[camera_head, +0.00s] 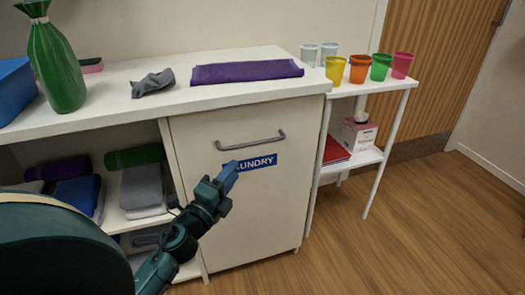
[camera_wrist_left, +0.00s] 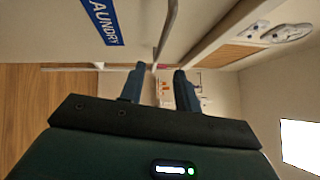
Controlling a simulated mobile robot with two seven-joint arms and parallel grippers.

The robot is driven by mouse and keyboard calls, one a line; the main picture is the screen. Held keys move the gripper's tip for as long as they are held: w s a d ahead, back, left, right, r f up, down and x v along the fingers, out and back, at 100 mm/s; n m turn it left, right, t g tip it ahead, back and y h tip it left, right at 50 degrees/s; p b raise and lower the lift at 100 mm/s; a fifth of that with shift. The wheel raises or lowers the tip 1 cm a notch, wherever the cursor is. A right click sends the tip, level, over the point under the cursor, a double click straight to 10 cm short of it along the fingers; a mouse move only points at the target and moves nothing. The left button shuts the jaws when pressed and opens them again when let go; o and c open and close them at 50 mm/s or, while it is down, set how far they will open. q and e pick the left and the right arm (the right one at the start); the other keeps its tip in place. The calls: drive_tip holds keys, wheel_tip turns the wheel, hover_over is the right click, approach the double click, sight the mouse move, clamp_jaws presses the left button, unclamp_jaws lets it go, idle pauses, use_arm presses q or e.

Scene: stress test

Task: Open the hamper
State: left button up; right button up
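The hamper (camera_head: 228,215) is a white front panel in the cabinet under the counter. It looks closed, flush with the cabinet. It has a grey bar handle (camera_head: 254,142) near its top and a blue LAUNDRY label (camera_head: 262,162) below the handle. My left gripper (camera_head: 228,178) is in front of the panel, just below and left of the handle, covering the label's left end. In the left wrist view my left gripper (camera_wrist_left: 159,72) has its fingers apart with nothing clearly between them. The handle (camera_wrist_left: 168,28) shows beyond the fingertips. Contact cannot be told. My right gripper is out of view.
Open shelves with folded towels (camera_head: 143,188) are at left. A side table with several cups (camera_head: 358,69) stands at right. The wooden floor (camera_head: 400,235) is clear.

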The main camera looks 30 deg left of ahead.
sight(254, 144)
use_arm(q)
drive_tip(key=w, duration=0.4)
drive_tip(key=w+r, duration=0.1)
drive_tip(key=w, duration=0.3)
drive_tip(key=w+a, duration=0.1)
drive_tip(key=w, duration=0.3)
drive_tip(key=shift+w+r, duration=0.15)
drive_tip(key=shift+r, duration=0.25)
clamp_jaws()
